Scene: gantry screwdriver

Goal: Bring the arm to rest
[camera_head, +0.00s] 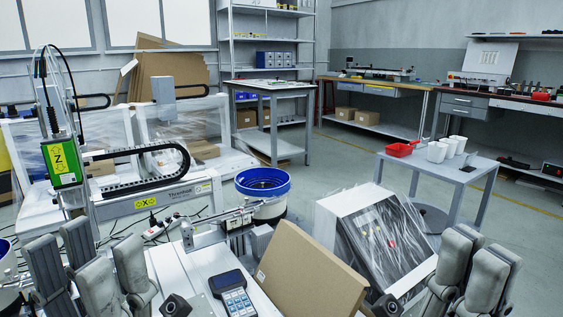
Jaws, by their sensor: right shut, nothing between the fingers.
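My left gripper (86,245) is at the lower left of the head view, with its grey fingers pointing up. A gap shows between its fingers, and I see nothing held there. My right gripper (480,246) is at the lower right, also pointing up. Its fingers are shut together with nothing between them. Both grippers are in the near foreground, one on each side of the gantry bench. The arms behind them are mostly out of the picture.
Between the grippers are a handheld controller (233,294), a brown panel (307,270), a slanted control box (385,245) and a blue-rimmed bowl (263,182). The gantry's green Z unit (62,163) stands behind my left gripper. A grey table (462,172) with white cups is behind the right.

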